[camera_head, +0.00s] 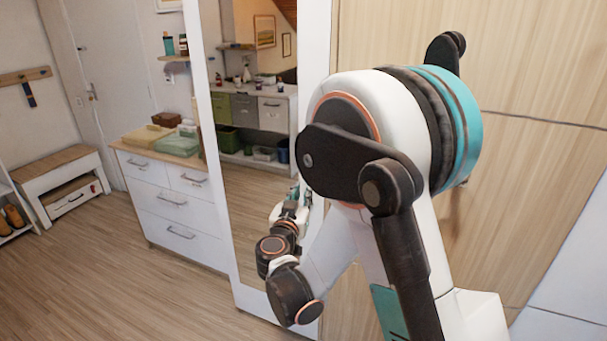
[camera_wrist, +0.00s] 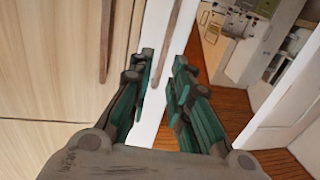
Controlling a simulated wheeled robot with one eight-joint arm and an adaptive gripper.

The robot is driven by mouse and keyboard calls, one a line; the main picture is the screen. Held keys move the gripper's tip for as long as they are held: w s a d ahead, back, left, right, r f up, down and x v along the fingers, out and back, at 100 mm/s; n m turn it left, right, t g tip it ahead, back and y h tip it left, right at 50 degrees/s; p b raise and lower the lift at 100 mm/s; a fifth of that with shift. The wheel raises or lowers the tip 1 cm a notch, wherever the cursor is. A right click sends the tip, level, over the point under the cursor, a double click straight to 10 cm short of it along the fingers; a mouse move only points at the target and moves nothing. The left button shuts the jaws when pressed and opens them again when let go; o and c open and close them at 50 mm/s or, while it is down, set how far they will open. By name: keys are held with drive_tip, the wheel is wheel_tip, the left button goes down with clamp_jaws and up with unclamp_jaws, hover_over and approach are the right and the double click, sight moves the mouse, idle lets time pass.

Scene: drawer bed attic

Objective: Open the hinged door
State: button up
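A tall mirrored door (camera_head: 226,160) in a white frame stands at the middle of the head view, beside pale wood panels (camera_head: 540,60). It looks shut in that view. My gripper (camera_head: 291,208) is low in front of the mirror's right side, partly hidden by my arm. In the wrist view, my gripper (camera_wrist: 165,66) is open, with teal and dark fingers apart. A thin brown bar handle (camera_wrist: 174,32) runs along the white frame (camera_wrist: 154,30) and reaches down between the fingertips; I cannot tell whether they touch it. A second bar handle (camera_wrist: 106,40) is on the wood panel to the left.
A white chest of drawers (camera_head: 170,205) with boxes on top stands left of the mirrored door. A bench (camera_head: 65,180) and a white room door (camera_head: 105,80) are farther left. The wooden floor (camera_head: 110,275) in front is clear. The mirror reflects shelves and cabinets.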

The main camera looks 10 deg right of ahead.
drive_tip(key=a+b+x, duration=0.1)
drive_tip(key=b+x, duration=0.2)
drive_tip(key=x, duration=1)
drive_tip(key=shift+w, duration=0.6)
drive_tip(key=shift+d+f, duration=0.1)
drive_tip(key=shift+f, duration=0.05)
drive_tip(key=shift+c, duration=0.5)
clamp_jaws()
